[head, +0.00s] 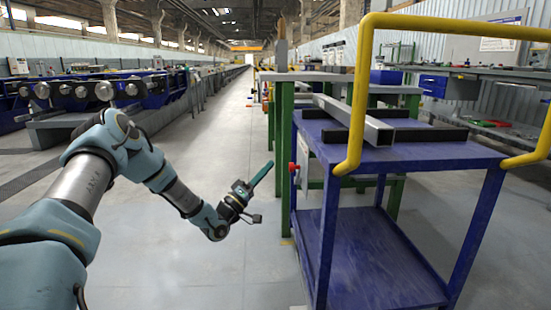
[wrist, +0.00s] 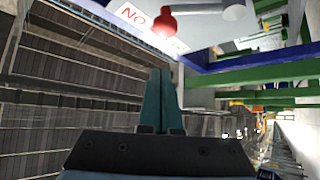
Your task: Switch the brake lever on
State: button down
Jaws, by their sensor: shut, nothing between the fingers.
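The brake lever shows as a red knob (head: 292,169) at the left side of the blue cart, by a pale panel (head: 303,156). In the wrist view the red knob (wrist: 163,22) is at the top, in front of the pale panel (wrist: 208,32). Red letters that read "NO" in this view (wrist: 131,16) are beside the knob. Which position the lever is in I cannot tell. My gripper (head: 268,164) has teal fingers, shut and empty, left of the knob and apart from it. In the wrist view the shut fingers (wrist: 160,75) point up toward the knob.
The blue cart (head: 435,152) carries a grey square tube (head: 350,118) and dark bars. Its yellow handrail (head: 363,75) rises in front. A green-legged table (head: 285,135) stands behind my gripper. Machinery (head: 110,90) lines the left. The floor between is clear.

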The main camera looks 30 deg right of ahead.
jog(key=shift+v, duration=1.65)
jog(key=shift+r, duration=0.1)
jog(key=w+a+f+m+t+y, duration=0.1)
jog(key=w+a+f+t+y, duration=0.2)
jog(key=w+a+y, duration=0.6)
jog(key=s+a+n+y, duration=0.1)
jog(key=s+a+y, duration=0.3)
jog(key=a+y, duration=0.7)
jog(key=s+a+r+n+g+y, duration=0.2)
jog(key=s+a+g, duration=0.1)
jog(key=s+a, duration=0.8)
jog(key=s+a+r+n+g+y, duration=0.1)
jog(key=s+a+n+g+y, duration=0.15)
jog(key=s+a, duration=0.75)
notch_tip(320, 180, up, 37)
jog(key=p, duration=3.6)
jog(key=shift+s+f+m+h, duration=0.2)
jog(key=shift+s+m+h, duration=0.15)
jog(key=shift+s, duration=0.05)
